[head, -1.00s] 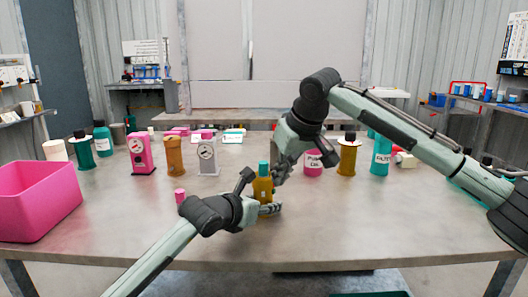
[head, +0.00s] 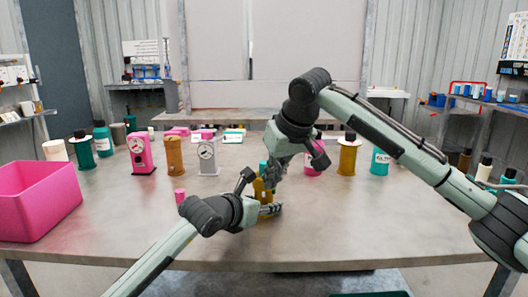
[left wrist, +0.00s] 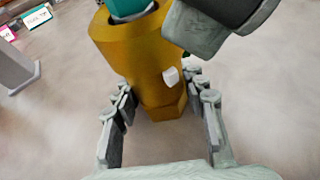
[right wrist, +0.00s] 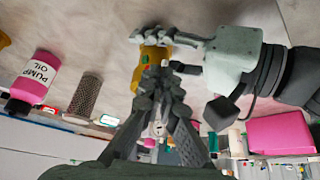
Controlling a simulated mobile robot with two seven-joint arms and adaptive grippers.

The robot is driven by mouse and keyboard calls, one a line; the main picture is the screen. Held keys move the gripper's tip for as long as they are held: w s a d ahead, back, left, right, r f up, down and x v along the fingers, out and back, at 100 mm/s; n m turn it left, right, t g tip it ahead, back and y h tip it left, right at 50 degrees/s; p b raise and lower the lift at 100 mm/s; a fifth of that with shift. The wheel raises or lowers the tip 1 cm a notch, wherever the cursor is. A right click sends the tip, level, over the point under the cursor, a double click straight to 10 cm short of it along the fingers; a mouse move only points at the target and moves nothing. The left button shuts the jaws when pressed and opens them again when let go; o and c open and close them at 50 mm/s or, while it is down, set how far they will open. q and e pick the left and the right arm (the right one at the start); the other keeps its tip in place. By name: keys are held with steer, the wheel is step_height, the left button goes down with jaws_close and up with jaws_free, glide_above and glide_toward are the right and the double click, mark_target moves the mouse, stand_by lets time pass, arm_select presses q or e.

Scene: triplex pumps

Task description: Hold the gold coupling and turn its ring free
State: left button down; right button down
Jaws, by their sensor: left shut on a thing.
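The gold coupling (head: 258,188) stands upright near the front middle of the table, with a teal ring (head: 263,168) on top. In the left wrist view the coupling (left wrist: 135,55) has a small white lug on its side, and the ring (left wrist: 128,9) is cut off by the frame edge. My left gripper (head: 268,208) is shut on the coupling's lower body, fingers on both sides. My right gripper (head: 271,177) is at the coupling's top from above, right beside the ring. Its fingers overlap the ring and coupling (right wrist: 150,54) in the right wrist view, so I cannot tell their opening or contact.
A pink bin (head: 40,205) stands at the left, and a small pink cylinder (head: 180,196) is left of the coupling. Pink (head: 140,153), orange (head: 174,156) and grey (head: 207,155) pump units stand behind, with bottles further right. The right front table is clear.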

steer(key=shift+a, duration=0.4)
steer(key=shift+s, duration=0.15)
stand_by(0.4)
steer(key=shift+d+r, duration=1.3)
steer(key=shift+r, duration=2.2)
step_height(320, 180, down, 7)
steer(key=shift+w, duration=0.4)
steer(key=shift+w+a, duration=0.15)
steer(key=shift+w, duration=0.1)
steer(key=shift+s+a, duration=0.1)
